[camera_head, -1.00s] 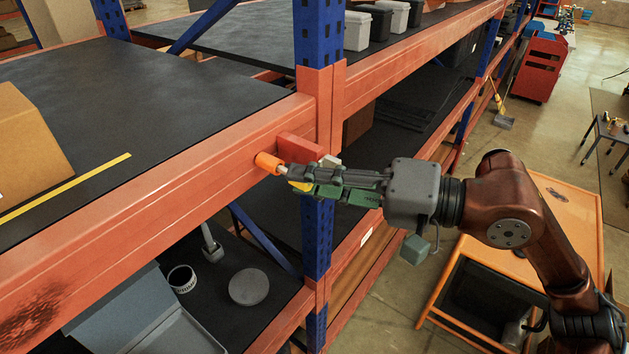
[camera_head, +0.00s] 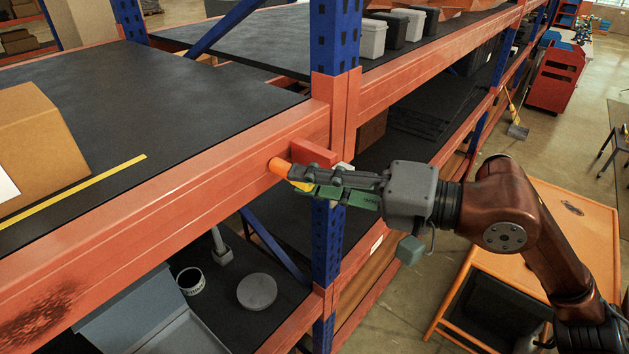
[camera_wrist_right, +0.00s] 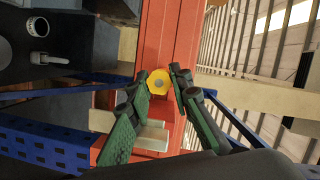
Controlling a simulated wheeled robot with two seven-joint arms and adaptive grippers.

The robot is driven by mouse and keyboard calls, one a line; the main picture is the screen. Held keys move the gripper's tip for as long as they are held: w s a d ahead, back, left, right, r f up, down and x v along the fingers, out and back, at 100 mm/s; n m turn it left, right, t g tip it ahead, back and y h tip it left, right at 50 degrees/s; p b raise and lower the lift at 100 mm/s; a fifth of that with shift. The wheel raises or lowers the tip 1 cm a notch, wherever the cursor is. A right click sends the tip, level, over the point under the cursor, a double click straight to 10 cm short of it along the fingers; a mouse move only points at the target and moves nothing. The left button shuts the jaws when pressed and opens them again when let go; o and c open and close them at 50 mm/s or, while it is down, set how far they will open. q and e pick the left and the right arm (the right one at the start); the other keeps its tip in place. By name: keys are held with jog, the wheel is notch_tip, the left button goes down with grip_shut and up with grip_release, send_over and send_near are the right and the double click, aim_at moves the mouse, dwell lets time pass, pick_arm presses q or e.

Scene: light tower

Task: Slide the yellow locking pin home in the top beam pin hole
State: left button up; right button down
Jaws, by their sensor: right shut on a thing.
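My right gripper (camera_head: 299,182) is shut on the yellow locking pin in front of the top beam (camera_head: 215,200). In the head view a small yellow part of the pin (camera_head: 303,187) shows at the fingertips. In the right wrist view its round yellow head (camera_wrist_right: 155,81) with a grey centre sits between the fingertips of the right gripper (camera_wrist_right: 162,84). A short orange cylinder (camera_head: 278,166) stands out from the beam face, right at the fingertips. The pin hole itself is hidden, and I cannot tell how deep the pin sits. My left gripper is not in view.
An orange block (camera_head: 313,153) on the beam by the blue upright (camera_head: 327,240) is close above my right fingers. A cardboard box (camera_head: 38,145) stands on the upper shelf. A round grey disc (camera_head: 257,291) and a white ring (camera_head: 190,281) lie on the lower shelf.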

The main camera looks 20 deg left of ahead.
jog(key=c, duration=1.7)
grip_release()
jog(key=shift+o, duration=0.2)
jog(key=d+b, duration=0.2)
jog(key=d, duration=0.6)
jog(key=shift+s+r+b, duration=0.25)
jog(key=shift+r+b, duration=0.05)
jog(key=shift+r, duration=0.15)
